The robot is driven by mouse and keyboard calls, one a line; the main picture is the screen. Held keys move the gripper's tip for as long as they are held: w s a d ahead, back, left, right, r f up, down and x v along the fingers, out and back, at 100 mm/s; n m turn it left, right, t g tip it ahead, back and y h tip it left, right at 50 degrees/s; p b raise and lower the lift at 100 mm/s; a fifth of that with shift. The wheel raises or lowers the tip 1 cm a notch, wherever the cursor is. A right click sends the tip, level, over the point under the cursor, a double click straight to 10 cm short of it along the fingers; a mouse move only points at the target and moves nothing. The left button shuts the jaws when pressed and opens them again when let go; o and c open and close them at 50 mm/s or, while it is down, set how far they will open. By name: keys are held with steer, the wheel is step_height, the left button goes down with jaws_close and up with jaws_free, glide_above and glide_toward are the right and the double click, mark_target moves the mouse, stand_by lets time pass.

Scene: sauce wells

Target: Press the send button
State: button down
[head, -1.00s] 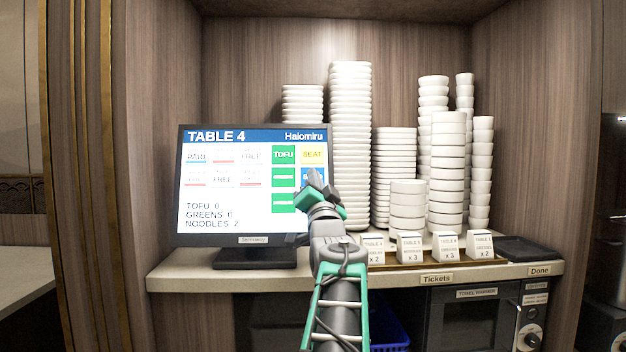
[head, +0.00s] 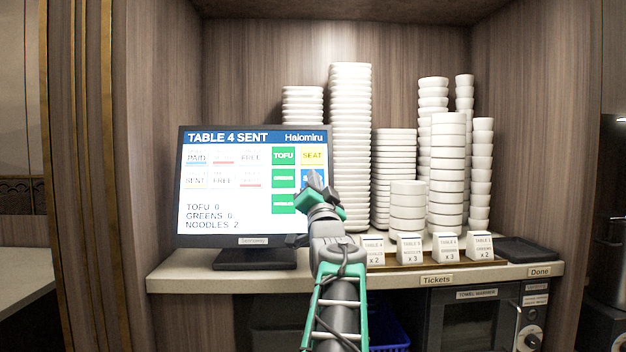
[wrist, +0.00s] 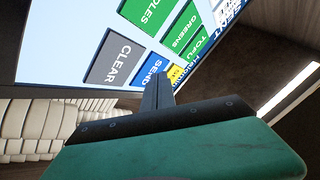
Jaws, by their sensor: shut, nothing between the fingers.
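The order screen (head: 215,195) stands on the counter at the left in the head view. Its header reads "TABLE 4 SENT" and its list reads tofu 0, greens 0, noodles 2. The blue send button (wrist: 154,71) shows in the wrist view between the grey clear button (wrist: 117,58) and the yellow seat button (wrist: 176,74). In the head view my gripper mostly covers the send button. My gripper (head: 316,182) is shut and empty, its tips in front of the screen's right side. In the wrist view its fingertips (wrist: 158,80) overlap the send button's lower end; I cannot tell whether they touch.
Stacks of white dishes (head: 350,145) and cups (head: 448,170) stand right of the screen. Several ticket holders (head: 410,249) stand on a wooden strip at the counter's front, with a black tray (head: 520,250) at the right. A towel warmer (head: 475,320) is below.

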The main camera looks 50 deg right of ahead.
stand_by(0.3)
steer(key=shift+s+a+r+b, duration=0.2)
steer(key=shift+s+a+b, duration=0.25)
steer(key=shift+a+b, duration=0.15)
steer(key=shift+s, duration=0.1)
steer(key=shift+s+a+r+b, duration=0.35)
steer(key=shift+s+a+b, duration=0.4)
steer(key=shift+a, duration=0.15)
steer(key=shift+s+a+r+b, duration=0.35)
steer(key=shift+s+a+b, duration=0.4)
steer(key=shift+a, duration=0.1)
